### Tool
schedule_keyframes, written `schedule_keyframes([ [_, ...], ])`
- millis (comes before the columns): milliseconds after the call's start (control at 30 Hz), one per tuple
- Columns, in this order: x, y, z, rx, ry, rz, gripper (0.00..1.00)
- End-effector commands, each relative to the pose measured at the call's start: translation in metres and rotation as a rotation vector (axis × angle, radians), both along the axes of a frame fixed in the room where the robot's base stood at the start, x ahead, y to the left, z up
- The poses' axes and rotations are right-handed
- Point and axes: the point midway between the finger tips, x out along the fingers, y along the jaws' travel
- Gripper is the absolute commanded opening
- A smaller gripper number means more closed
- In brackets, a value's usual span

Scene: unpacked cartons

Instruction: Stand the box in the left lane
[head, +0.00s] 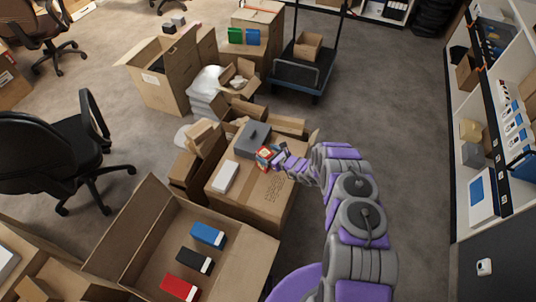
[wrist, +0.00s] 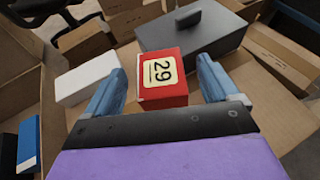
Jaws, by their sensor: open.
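A red box (wrist: 162,97) with a cream label reading "29" sits on top of a closed brown carton (head: 240,188). The red box also shows in the head view (head: 264,154), small and partly covered by my gripper. My gripper (wrist: 162,66) is open, with one blue finger on either side of the red box. A narrow gap shows between the box and each finger in the wrist view. I cannot tell any marked lane on the carton top.
A grey lidded case (head: 252,139) stands just behind the red box, and a white box (head: 225,176) lies to its left. An open carton (head: 150,262) in front holds blue, black and red boxes. Office chairs stand left; grey floor on the right is clear up to the shelving (head: 500,130).

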Motion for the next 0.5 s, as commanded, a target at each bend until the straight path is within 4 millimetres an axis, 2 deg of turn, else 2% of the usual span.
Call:
schedule_keyframes([
  [267, -0.004, -0.005, 0.004, -0.001, 0.001, 0.000, 0.88],
  [500, -0.029, -0.033, 0.023, 0.000, 0.001, -0.004, 0.88],
])
